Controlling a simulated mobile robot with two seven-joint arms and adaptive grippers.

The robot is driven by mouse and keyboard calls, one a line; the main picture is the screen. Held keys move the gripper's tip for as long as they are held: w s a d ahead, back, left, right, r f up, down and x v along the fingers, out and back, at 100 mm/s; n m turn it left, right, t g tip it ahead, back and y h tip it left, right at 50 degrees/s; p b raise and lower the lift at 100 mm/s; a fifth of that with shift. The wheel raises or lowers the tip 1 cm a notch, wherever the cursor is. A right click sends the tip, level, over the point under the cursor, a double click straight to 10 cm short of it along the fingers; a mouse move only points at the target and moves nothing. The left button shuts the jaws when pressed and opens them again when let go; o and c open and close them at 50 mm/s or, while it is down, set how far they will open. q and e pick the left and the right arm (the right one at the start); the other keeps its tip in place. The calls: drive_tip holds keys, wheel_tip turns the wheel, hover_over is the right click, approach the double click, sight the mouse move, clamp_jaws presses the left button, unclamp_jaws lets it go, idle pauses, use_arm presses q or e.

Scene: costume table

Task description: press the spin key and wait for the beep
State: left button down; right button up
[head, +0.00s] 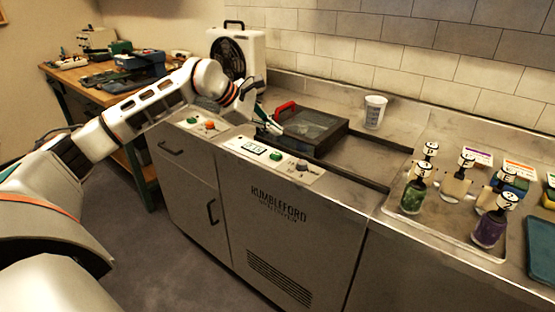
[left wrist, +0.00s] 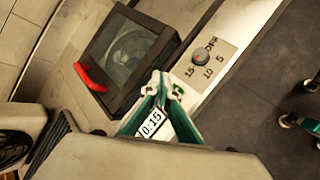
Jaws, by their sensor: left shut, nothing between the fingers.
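The spinner's control panel (head: 270,156) lies along the counter's front edge. It carries a display (head: 254,147), a green key (head: 276,155) and a dial (head: 302,165). In the left wrist view the display (left wrist: 152,123) reads 0:15, and the dial (left wrist: 198,57) sits among the marks 15, 10, 5 and OFF. My left gripper (head: 277,128) is shut and empty, above and behind the panel. In the left wrist view its fingertips (left wrist: 163,84) partly cover the green key (left wrist: 178,90); I cannot tell whether they touch it. No key lettering is readable. My right gripper is out of view.
A dark-framed clear lid (head: 318,128) with a red handle (head: 284,107) is behind the panel. A second panel with an orange knob (head: 210,125) is to the left. A white cup (head: 375,111) and a tray (head: 445,222) of labelled bottles stand to the right.

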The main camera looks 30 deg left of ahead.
sight(274, 155)
use_arm(q)
wheel_tip(274, 155, down, 5)
drive_tip(key=shift+r+b, duration=0.15)
drive_tip(key=shift+b, duration=0.8)
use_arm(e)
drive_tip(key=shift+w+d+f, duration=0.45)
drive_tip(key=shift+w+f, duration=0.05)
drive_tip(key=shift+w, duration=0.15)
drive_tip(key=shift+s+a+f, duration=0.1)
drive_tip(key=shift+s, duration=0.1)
use_arm(q)
drive_tip(key=shift+f, duration=0.25)
drive_tip(key=shift+f, duration=0.3)
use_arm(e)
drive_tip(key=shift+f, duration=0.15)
